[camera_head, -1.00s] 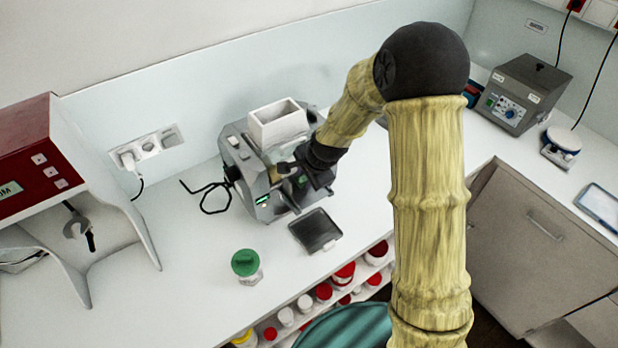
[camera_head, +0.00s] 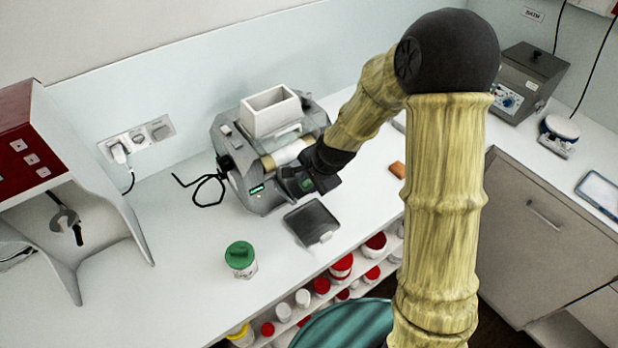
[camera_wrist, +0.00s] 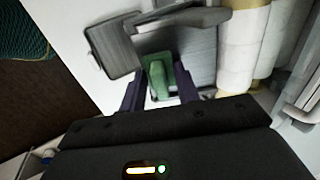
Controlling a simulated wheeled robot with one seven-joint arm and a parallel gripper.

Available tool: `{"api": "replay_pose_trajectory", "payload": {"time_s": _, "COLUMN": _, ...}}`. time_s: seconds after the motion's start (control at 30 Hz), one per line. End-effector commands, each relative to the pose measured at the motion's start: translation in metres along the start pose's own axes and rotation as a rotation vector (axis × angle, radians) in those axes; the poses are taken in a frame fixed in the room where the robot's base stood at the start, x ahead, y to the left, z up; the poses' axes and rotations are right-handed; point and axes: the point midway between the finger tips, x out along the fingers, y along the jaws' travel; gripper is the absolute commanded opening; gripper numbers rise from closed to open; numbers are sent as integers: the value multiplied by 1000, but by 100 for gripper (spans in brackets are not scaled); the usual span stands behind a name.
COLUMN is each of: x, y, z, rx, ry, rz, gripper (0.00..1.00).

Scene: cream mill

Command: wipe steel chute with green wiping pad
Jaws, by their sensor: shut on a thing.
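My gripper (camera_head: 300,184) is at the front of the grey mill (camera_head: 262,196), low on its right side. In the wrist view its two dark fingers (camera_wrist: 158,88) are shut on the green wiping pad (camera_wrist: 158,72). Only a little green shows in the head view. The steel chute (camera_wrist: 197,62) looks like the grey sloped plate just beyond the pad, below the cream roller (camera_wrist: 243,50). The pad overlaps the plate in the picture; I cannot tell whether they touch. My arm and gripper hide the chute in the head view.
A dark grey tray (camera_head: 312,222) lies in front of the mill. A green-lidded jar (camera_head: 240,258) stands to the left of the tray. A white hopper (camera_head: 270,112) tops the mill. An orange-brown block (camera_head: 397,169) lies right. The counter between jar and red machine (camera_head: 22,140) is clear.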

Motion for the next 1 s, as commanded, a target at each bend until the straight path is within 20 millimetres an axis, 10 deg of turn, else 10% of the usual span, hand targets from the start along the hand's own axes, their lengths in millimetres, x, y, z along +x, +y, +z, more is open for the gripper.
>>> {"api": "replay_pose_trajectory", "payload": {"time_s": 1.0, "x": -66, "y": -19, "z": 0, "rx": 0, "ry": -1, "rz": 1, "gripper": 14}}
